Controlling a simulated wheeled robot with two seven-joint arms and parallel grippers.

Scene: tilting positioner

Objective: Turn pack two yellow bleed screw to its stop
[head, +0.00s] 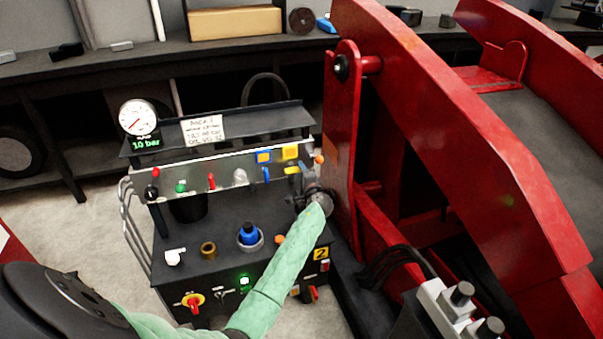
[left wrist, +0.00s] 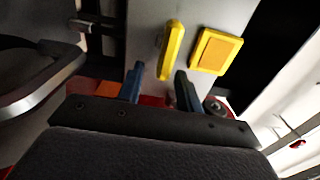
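The yellow bleed screw (head: 293,170) has a flat bar-like handle and sits on the sloping front panel of the pack, just below a yellow square plate (head: 290,152). In the left wrist view the yellow handle (left wrist: 172,50) stands out from the grey panel, with the yellow square (left wrist: 213,50) to its right. My left gripper (head: 309,186) is close by it in the head view, partly hidden by its own wrist. Its two blue fingers (left wrist: 160,78) are apart, and the handle's lower end shows between and beyond their tips. I cannot tell any contact. My right gripper is not in view.
An orange knob (head: 319,159) and the red steel frame (head: 342,150) stand close on the right.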

